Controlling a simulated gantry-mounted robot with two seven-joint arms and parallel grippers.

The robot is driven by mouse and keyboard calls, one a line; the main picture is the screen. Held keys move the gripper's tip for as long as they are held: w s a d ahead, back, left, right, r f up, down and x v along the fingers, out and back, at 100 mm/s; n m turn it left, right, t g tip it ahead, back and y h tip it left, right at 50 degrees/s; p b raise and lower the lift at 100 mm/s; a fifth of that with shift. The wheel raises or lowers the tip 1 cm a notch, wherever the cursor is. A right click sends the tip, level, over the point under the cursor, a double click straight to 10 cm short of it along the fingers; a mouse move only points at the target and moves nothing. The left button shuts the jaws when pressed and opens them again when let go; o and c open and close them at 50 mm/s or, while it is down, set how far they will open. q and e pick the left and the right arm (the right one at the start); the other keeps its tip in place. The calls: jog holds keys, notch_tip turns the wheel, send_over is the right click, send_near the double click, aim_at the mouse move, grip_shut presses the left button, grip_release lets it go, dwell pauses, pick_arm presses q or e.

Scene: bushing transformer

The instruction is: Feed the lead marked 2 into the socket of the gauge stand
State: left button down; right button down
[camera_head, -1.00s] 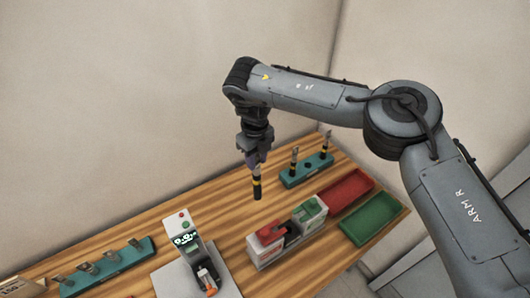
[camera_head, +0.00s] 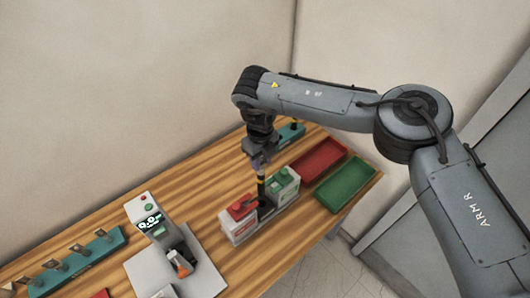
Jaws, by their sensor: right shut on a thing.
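My right gripper (camera_head: 260,163) is shut on a dark lead (camera_head: 261,186) with a yellow band and holds it upright, tip down. The lead's lower end is over or in the gap between the red-topped block (camera_head: 240,208) and the green-topped block (camera_head: 281,184) of a grey fixture; I cannot tell whether it touches. No number on the lead is legible. A stand with a lit display (camera_head: 149,220) stands on a grey plate at the left, with an orange-and-black piece (camera_head: 181,264) at its front. Which of these is the gauge stand is not marked. My left gripper is not in view.
A teal rack (camera_head: 291,134) with another lead is partly hidden behind my right arm. A red tray (camera_head: 318,158) and a green tray (camera_head: 346,184) lie at the right. A teal rack with several clips (camera_head: 73,261) lies at left. Bare wooden table (camera_head: 190,180) lies between.

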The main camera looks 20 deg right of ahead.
aim_at(261, 181)
jog(key=shift+s+a+f, duration=0.15)
jog(key=shift+s+f, duration=0.1)
jog(key=shift+f, duration=0.55)
jog(key=shift+r, duration=0.1)
jog(key=shift+f+b, duration=0.6)
jog(key=shift+f, duration=1.5)
jog(key=shift+f+b, duration=1)
jog(key=shift+f, duration=1.5)
jog(key=shift+b, duration=0.3)
